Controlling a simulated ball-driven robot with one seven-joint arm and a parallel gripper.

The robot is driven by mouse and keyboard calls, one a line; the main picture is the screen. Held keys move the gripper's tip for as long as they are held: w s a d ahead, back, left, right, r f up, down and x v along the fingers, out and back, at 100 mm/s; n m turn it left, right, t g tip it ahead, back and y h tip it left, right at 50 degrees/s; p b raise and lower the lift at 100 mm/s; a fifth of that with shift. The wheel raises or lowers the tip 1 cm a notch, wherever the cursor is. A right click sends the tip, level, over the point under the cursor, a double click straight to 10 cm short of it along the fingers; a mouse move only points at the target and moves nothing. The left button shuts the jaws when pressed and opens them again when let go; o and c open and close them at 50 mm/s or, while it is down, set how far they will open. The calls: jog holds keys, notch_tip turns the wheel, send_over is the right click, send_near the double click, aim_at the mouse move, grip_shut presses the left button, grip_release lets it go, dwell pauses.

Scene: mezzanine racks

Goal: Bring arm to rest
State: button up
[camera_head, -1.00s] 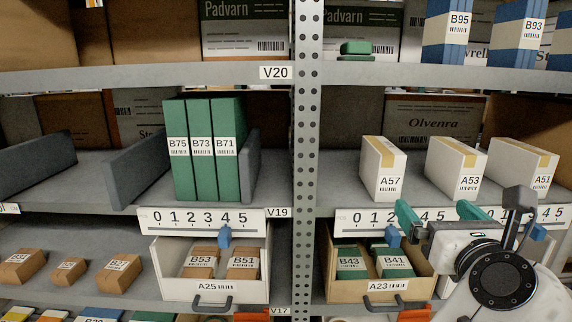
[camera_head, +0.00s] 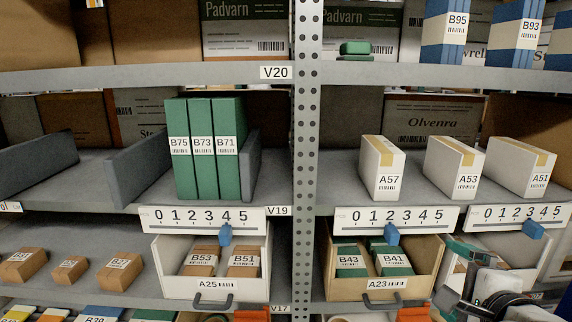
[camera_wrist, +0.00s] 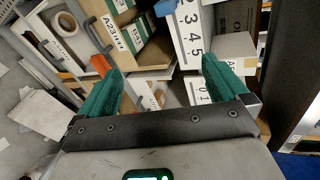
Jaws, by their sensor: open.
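My gripper (camera_head: 466,262) is at the lower right of the head view, in front of the lower shelf and right of the drawer labelled A23 (camera_head: 387,284). Its two green fingers are spread apart with nothing between them in the wrist view (camera_wrist: 162,70). In the wrist view the drawer A23 (camera_wrist: 107,33) and a white number scale (camera_wrist: 189,42) lie beyond the fingertips. I see no contact between the fingers and the shelf.
Drawer A25 (camera_head: 212,286) and drawer A23 stick out from the rack. A perforated post (camera_head: 306,150) stands between the bays. White boxes A57 (camera_head: 382,170), A53 (camera_head: 455,170) and A51 (camera_head: 523,168) stand on the shelf above my gripper.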

jog(key=s+d+f+n+g, duration=0.2)
jog(key=s+f+n+g, duration=0.35)
jog(key=f, duration=0.55)
jog(key=s+d+f+n+g, duration=0.1)
jog(key=s+f+n+g, duration=0.1)
jog(key=s+f+n, duration=0.65)
jog(key=s+a+f+n+g, duration=0.3)
jog(key=s+f+n+g, duration=0.2)
jog(key=s+f, duration=0.8)
jog(key=s, duration=0.4)
jog(key=shift+s+a+f+n, duration=0.15)
jog(key=shift+s+f+n, duration=0.15)
jog(key=shift+f+n, duration=0.1)
